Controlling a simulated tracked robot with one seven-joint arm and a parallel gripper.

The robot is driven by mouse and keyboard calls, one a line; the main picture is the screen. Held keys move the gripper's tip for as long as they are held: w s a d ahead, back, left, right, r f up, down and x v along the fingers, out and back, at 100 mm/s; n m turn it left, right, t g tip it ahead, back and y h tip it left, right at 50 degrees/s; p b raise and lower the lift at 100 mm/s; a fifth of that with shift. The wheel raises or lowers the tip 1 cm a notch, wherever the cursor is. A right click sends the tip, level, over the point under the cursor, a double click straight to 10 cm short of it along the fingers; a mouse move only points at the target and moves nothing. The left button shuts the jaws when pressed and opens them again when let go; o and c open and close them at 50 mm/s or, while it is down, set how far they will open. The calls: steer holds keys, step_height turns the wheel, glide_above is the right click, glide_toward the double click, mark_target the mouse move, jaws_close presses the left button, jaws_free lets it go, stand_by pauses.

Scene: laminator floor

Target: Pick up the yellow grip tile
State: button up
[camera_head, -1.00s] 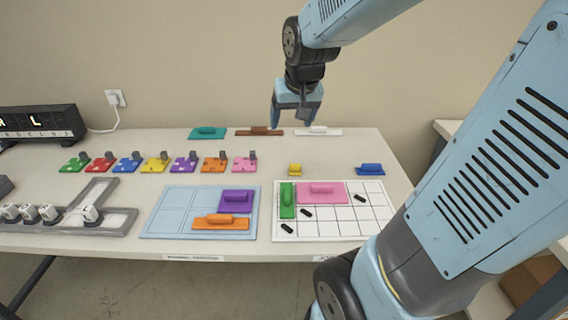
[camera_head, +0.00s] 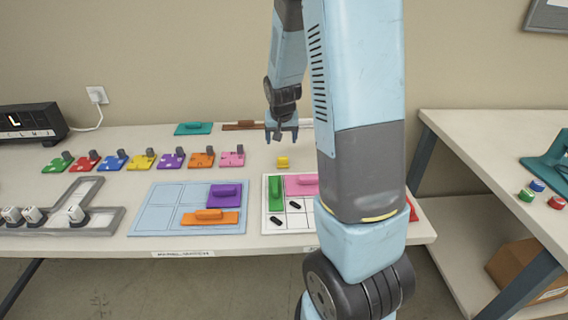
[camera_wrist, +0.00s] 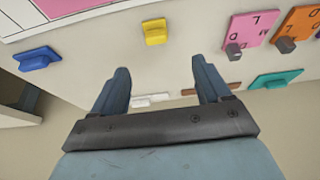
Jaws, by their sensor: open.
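The yellow grip tile (camera_head: 282,162) is a small yellow block with a raised grip, lying on the bare table behind the white grid board. In the wrist view the yellow grip tile (camera_wrist: 155,32) lies beyond the fingertips, roughly in line with the gap between them. My gripper (camera_head: 281,138) is in the air above and behind the tile, pointing down. In the wrist view my gripper (camera_wrist: 160,75) has its two fingers wide apart with nothing between them. My arm hides part of the grid board and table on the right in the head view.
A blue grip tile (camera_wrist: 38,59) lies to one side of the yellow one. Pink (camera_head: 232,155) and orange (camera_head: 202,157) puzzle tiles with dark grips stand left of it. The white grid board (camera_head: 288,226) holds green and pink tiles. Bare table surrounds the yellow tile.

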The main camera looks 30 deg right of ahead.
mark_target(283, 157)
steer(key=x, duration=1.2)
steer(key=shift+s+d, duration=0.1)
steer(key=shift+d, duration=0.25)
steer(key=shift+w+d+f, duration=0.1)
steer(key=shift+w+f, duration=0.15)
steer(key=shift+f, duration=0.35)
steer(key=shift+c, duration=0.4)
jaws_close()
